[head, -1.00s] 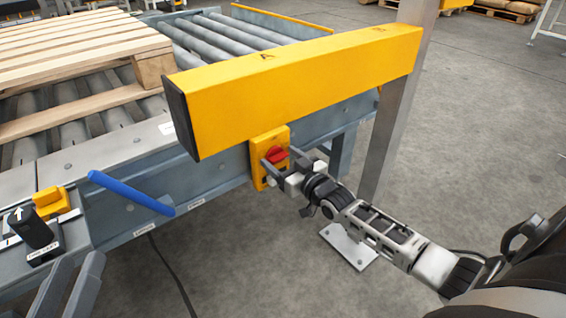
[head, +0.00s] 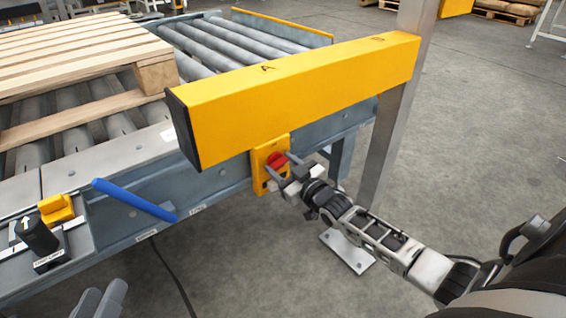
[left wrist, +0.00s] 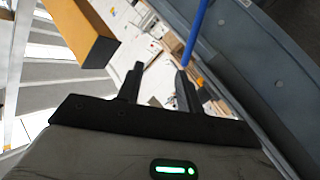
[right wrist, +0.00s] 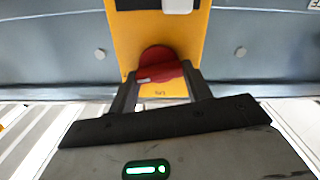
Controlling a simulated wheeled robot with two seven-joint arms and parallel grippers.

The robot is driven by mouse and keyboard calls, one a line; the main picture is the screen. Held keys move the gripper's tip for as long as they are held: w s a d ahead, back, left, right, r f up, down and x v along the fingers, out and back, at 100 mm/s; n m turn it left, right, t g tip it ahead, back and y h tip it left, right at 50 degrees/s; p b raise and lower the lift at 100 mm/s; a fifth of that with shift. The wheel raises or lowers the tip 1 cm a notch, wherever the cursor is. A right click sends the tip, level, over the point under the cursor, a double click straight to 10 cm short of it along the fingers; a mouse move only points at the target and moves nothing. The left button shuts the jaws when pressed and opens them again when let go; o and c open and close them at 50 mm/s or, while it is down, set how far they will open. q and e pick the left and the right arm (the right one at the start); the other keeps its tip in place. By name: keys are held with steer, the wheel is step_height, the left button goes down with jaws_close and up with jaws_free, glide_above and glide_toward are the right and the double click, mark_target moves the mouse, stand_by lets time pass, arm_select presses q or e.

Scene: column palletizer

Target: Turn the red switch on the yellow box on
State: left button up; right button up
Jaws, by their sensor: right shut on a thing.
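The yellow box (head: 262,186) is mounted on the side of the conveyor frame, under the yellow beam. Its red switch (head: 275,160) is a round knob with a raised grip. In the right wrist view the red switch (right wrist: 158,57) shows between the fingertips, its grip slightly tilted. My right gripper (head: 279,168) is shut on the switch; its fingers (right wrist: 160,76) are on both sides of the grip. My left gripper (left wrist: 160,80) is open and empty, away from the box. Only its tips show at the bottom left of the head view (head: 100,300).
A thick yellow beam (head: 300,95) on a grey post (head: 392,125) runs just above the box. A blue bar (head: 135,200) sticks out from the conveyor frame. Wooden pallets (head: 80,45) lie on the rollers. The floor to the right is mostly clear.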

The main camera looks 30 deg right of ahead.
steer(key=n+p, duration=0.1)
steer(key=n, duration=0.1)
steer(key=shift+n, duration=0.4)
steer(key=n+p, duration=0.1)
steer(key=n, duration=0.2)
steer(key=shift+a+f+n, duration=0.1)
steer(key=shift+a+n, duration=0.05)
steer(key=shift+n, duration=0.15)
steer(key=n, duration=0.3)
steer(key=shift+f+n, duration=0.1)
steer(key=shift+n, duration=0.2)
steer(key=n, duration=0.3)
steer(key=shift+s+f, duration=0.1)
steer(key=shift+n, duration=1.1)
arm_select(q)
steer(key=shift+s+a+f+m+g+y, duration=0.1)
steer(key=shift+a+f+m+g+y, duration=0.05)
steer(key=shift+f+m+g+y, duration=0.15)
steer(key=shift+r, duration=0.15)
arm_select(e)
steer(key=shift+n, duration=0.3)
